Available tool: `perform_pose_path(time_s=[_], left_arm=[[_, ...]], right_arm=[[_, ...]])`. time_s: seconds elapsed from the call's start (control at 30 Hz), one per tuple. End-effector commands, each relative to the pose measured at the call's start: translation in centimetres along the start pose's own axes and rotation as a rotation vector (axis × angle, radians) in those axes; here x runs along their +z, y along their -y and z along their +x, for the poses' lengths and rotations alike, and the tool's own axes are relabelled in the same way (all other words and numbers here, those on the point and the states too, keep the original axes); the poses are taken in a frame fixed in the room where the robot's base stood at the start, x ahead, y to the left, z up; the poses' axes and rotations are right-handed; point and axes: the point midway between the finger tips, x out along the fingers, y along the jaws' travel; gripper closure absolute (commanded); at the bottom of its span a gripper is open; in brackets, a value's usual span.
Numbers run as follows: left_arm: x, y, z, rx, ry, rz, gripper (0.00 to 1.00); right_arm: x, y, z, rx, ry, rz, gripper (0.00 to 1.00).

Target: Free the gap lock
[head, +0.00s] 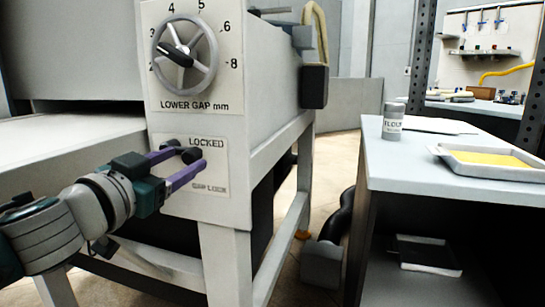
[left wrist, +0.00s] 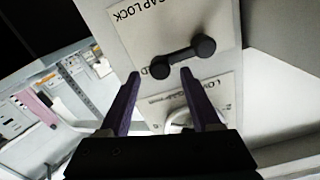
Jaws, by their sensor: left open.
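The gap lock is a black bar handle with round ends on a white plate of the sheeter's side. It shows clearly in the left wrist view (left wrist: 183,57), lying slanted, and partly in the head view (head: 190,155) beside the word LOCKED. My left gripper (head: 191,152) is open, its purple fingers pointing at the plate. In the left wrist view the fingertips (left wrist: 160,73) stand either side of the handle's nearer round end. I cannot tell whether they touch it. My right gripper is not in view.
Above the lock is the lower gap dial (head: 184,54), a grey handwheel with a black pointer. To the right stands a table (head: 410,175) with a flour shaker (head: 393,122) and a tray (head: 490,173) with yellow contents. Floor shows between the sheeter's leg and the table.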

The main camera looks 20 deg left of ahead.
Motion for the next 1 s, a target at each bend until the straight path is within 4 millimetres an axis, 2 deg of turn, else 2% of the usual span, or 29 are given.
perform_pose_path(time_s=[0.2,0.53,1.0], left_arm=[[0.1,0.0,1.9,0.000,0.000,0.000,0.36],[0.0,0.0,2.2,0.001,0.001,0.000,0.36],[0.0,0.0,2.2,0.001,0.001,0.000,0.89]], right_arm=[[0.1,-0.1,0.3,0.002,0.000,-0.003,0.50],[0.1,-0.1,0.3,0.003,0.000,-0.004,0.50],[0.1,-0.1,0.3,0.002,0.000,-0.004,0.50]])
